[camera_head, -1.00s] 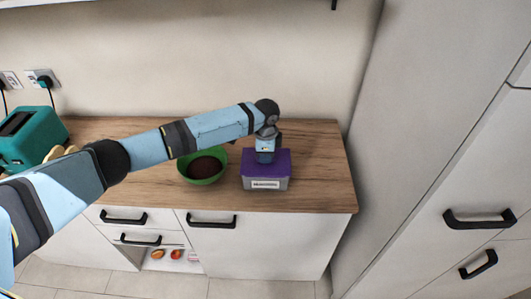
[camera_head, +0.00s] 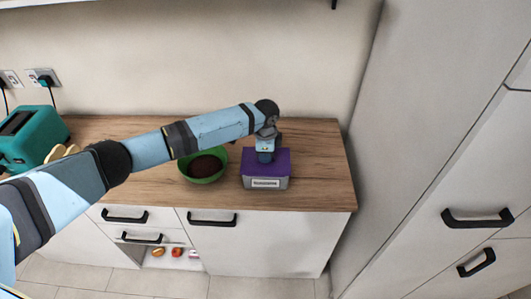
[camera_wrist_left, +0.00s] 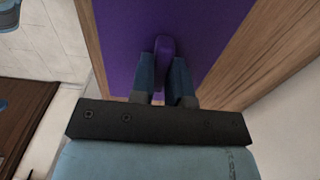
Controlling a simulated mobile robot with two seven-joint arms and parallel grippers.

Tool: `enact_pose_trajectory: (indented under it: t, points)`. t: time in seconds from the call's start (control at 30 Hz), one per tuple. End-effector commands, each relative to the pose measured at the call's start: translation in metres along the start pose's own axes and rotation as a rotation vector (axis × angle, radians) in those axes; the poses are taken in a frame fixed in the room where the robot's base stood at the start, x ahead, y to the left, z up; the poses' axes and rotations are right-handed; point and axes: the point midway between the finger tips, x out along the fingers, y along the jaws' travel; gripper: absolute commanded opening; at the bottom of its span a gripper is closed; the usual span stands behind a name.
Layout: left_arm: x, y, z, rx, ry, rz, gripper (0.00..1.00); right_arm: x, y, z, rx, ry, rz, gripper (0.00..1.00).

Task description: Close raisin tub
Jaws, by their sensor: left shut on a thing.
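The raisin tub (camera_head: 266,183) is a grey box with a white label on its front, standing on the wooden counter near its right end. Its purple lid (camera_head: 282,160) lies over the top and appears seated; I see no clear gap. My left gripper (camera_head: 265,157) points down onto the lid from above. In the left wrist view the gripper (camera_wrist_left: 164,75) is shut on the lid's purple handle (camera_wrist_left: 164,47), one finger on each side. The lid's flat top (camera_wrist_left: 120,40) fills much of that view. My right gripper does not show.
A green bowl (camera_head: 204,179) with dark brown contents stands just left of the tub. A teal toaster (camera_head: 30,136) is at the far left of the counter. The counter (camera_head: 320,170) is clear right of the tub, beside a tall white cabinet (camera_head: 430,120).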

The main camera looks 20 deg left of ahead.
Motion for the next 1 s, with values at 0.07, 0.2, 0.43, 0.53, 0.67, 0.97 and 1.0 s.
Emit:
enact_pose_trajectory:
  t: [0.07, 0.2, 0.43, 0.53, 0.67, 0.97, 1.0]
  points:
    - [0.0001, 0.0000, -0.0001, 0.000, 0.000, 0.000, 0.00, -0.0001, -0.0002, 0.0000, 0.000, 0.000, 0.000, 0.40]
    - [0.0003, 0.0001, -0.0001, 0.000, 0.000, 0.000, 0.00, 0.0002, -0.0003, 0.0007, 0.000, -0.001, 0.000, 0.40]
    - [0.0003, 0.0002, -0.0002, 0.001, 0.000, 0.000, 0.46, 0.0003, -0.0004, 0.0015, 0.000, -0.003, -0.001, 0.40]
    - [0.0003, 0.0002, -0.0002, 0.001, 0.000, 0.000, 0.46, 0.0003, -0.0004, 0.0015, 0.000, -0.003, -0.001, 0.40]
    - [0.0004, 0.0003, -0.0002, 0.001, 0.000, 0.000, 0.71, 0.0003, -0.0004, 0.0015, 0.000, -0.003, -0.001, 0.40]
    - [0.0004, 0.0002, -0.0002, 0.001, 0.000, 0.000, 0.71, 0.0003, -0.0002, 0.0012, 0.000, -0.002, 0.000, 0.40]
    - [0.0004, 0.0002, -0.0002, 0.001, 0.000, 0.000, 0.71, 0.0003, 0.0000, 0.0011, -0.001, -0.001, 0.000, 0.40]
